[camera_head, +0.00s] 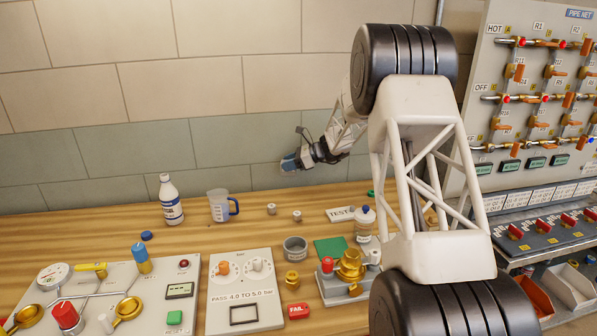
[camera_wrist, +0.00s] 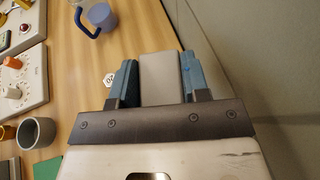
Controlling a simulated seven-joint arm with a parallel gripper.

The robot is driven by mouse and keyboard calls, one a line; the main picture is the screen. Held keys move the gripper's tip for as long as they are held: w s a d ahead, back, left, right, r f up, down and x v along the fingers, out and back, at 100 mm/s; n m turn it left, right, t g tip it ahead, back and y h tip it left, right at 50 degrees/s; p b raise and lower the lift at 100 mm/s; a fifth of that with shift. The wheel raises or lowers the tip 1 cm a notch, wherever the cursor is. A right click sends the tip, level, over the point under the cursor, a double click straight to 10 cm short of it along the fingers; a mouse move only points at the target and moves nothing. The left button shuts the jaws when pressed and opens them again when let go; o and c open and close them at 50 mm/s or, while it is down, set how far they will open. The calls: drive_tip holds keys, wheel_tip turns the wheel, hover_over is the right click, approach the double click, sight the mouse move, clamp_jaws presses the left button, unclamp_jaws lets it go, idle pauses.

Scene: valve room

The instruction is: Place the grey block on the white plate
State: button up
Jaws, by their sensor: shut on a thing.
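My gripper (camera_head: 290,163) is raised above the back of the wooden table, near the tiled wall. In the wrist view its two blue finger pads (camera_wrist: 158,66) are shut on the grey block (camera_wrist: 160,80), a plain flat-faced piece. In the head view the block cannot be made out clearly at the fingertips. A flat white plate marked TEST (camera_head: 340,214) lies on the table, right of and below the gripper, with bottles and my arm close by. I cannot tell whether it is the task's plate. The gripper is apart from it.
A bottle (camera_head: 171,200) and a blue-handled jug (camera_head: 221,205) stand at the back left. Two small grey pieces (camera_head: 271,208) lie near the TEST plate. A grey cup (camera_head: 295,248), brass fittings (camera_head: 349,268) and gauge panels fill the front. A pipe board (camera_head: 540,80) stands right.

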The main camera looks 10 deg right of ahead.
drive_tip(key=s+d+r+t, duration=0.1)
drive_tip(key=s+d+r, duration=0.1)
drive_tip(key=s+d, duration=0.6)
drive_tip(key=s+d+r+m, duration=0.1)
drive_tip(key=s+d, duration=0.7)
drive_tip(key=shift+r+m+t+h, duration=0.3)
drive_tip(key=shift+r+t, duration=0.05)
drive_tip(key=shift+t, duration=0.05)
drive_tip(key=shift+f, duration=0.1)
hover_over(341, 213)
wheel_tip(341, 213, down, 6)
drive_tip(key=shift+w+d, duration=0.1)
drive_tip(key=shift+f, duration=1.9)
drive_tip(key=shift+f, duration=0.25)
